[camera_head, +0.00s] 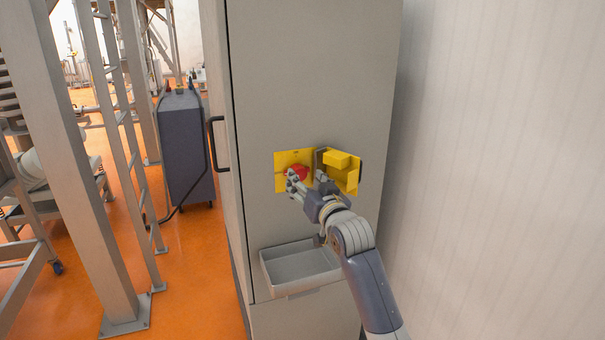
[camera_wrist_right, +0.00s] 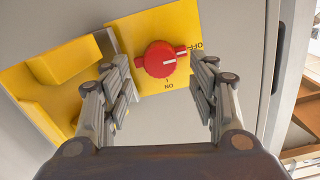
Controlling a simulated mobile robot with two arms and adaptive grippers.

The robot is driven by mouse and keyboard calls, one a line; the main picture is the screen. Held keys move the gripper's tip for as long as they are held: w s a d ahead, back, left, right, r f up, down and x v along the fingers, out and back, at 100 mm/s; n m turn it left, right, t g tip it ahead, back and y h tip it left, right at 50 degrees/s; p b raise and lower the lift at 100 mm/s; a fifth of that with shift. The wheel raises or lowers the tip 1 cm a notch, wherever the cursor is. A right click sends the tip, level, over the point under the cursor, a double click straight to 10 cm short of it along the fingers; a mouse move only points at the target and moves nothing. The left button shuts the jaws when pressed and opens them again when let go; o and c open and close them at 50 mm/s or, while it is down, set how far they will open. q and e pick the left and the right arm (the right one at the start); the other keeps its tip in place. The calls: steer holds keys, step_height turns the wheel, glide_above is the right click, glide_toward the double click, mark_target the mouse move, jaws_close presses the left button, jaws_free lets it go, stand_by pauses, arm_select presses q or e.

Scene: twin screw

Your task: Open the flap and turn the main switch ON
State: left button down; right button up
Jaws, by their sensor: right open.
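A yellow switch plate (camera_head: 283,160) is on the front of the grey cabinet. Its yellow flap (camera_head: 349,177) stands swung open to the right in the head view. The flap shows at the left in the right wrist view (camera_wrist_right: 70,60). The red main switch (camera_wrist_right: 158,59) is a round knob with a handle. Its white mark points right in the wrist view, towards the OFF label, while the ON label is below it. My right gripper (camera_wrist_right: 158,77) is open, its fingers on either side of the knob; contact is unclear. My left gripper is not in view.
A grey tray (camera_head: 300,266) juts out from the cabinet below the switch. A black door handle (camera_head: 219,143) is on the cabinet's left side. A pale wall (camera_head: 500,150) is close on the right.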

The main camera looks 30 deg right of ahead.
mark_target(298, 173)
steer(key=shift+p+x, duration=0.3)
steer(key=shift+x, duration=1.2)
steer(key=shift+c, duration=0.5)
steer(key=c, duration=1)
